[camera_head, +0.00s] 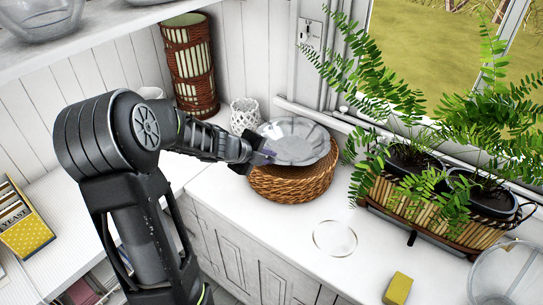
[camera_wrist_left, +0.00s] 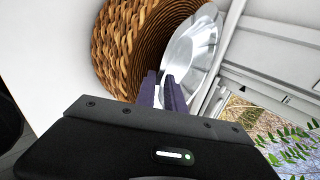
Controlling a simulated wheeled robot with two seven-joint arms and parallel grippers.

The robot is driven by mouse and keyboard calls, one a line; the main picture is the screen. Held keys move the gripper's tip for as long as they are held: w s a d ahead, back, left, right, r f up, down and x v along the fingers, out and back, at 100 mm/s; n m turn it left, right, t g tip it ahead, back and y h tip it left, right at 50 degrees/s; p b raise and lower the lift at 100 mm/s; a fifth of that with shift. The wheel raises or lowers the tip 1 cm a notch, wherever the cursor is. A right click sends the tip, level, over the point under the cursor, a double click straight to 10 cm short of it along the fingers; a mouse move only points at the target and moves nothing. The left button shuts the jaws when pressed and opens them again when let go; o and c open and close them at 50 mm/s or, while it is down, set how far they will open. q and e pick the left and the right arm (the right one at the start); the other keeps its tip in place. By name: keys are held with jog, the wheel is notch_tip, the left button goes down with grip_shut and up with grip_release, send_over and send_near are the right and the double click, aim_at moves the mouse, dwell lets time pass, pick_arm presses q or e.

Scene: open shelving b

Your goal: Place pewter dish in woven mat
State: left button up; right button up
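The pewter dish (camera_head: 293,141), a shiny grey fluted plate, is over the round brown woven mat (camera_head: 291,189) and hides most of its top. The dish (camera_wrist_left: 191,50) looks tilted relative to the mat's (camera_wrist_left: 117,45) raised rim in the left wrist view. I cannot tell whether the dish rests on the mat. My left gripper (camera_head: 268,155) is at the dish's near-left rim. Its dark purple fingers (camera_wrist_left: 161,84) are close together, with the thin dish rim seemingly between them. My right gripper is not in view.
A white lattice cup (camera_head: 244,115) and a tall red-brown woven vase (camera_head: 190,62) stand behind. A planter box (camera_head: 425,215) with ferns is at right. A clear glass dish (camera_head: 334,238) and yellow sponge (camera_head: 397,288) lie in front. A shelf (camera_head: 95,38) overhangs at upper left.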

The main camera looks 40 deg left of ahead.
pick_arm(q)
jog(key=p+v, duration=0.2)
jog(key=v, duration=0.7)
jog(key=shift+s, duration=0.15)
